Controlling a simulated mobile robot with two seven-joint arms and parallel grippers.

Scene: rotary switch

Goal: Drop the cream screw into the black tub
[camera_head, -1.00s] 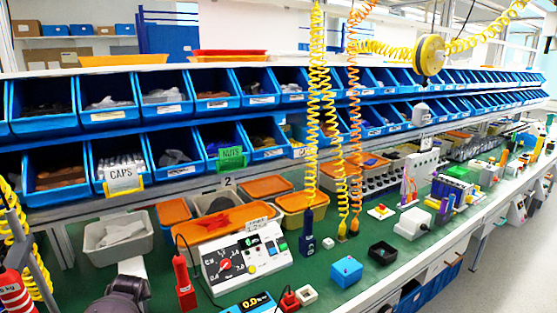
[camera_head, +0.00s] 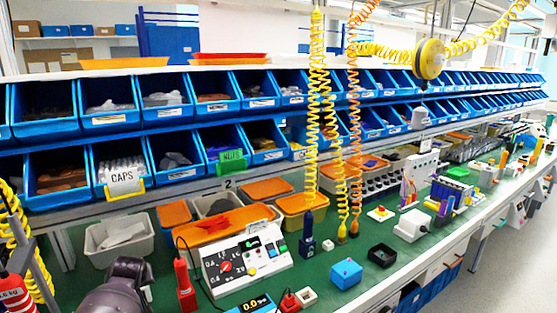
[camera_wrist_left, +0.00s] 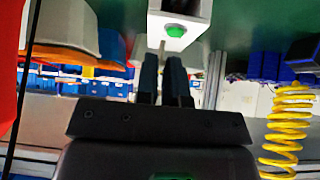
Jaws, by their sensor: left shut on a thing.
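The black tub (camera_head: 382,255) is a small open box on the green bench, right of the blue cube. In the left wrist view my left gripper (camera_wrist_left: 162,68) has its dark fingers closed on a thin pale shaft (camera_wrist_left: 162,48), which looks like the cream screw. Most of the shaft is hidden between the fingers. In the head view only my dark left arm shows at the bottom left; its fingertips are out of sight. My right gripper is not in view.
A white control box (camera_head: 245,264), a red handheld tool (camera_head: 184,285) and a blue cube (camera_head: 346,273) stand between my left arm and the tub. Yellow coiled hoses (camera_head: 318,120) hang above. In the wrist view a white box with a green button (camera_wrist_left: 176,30) is close ahead.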

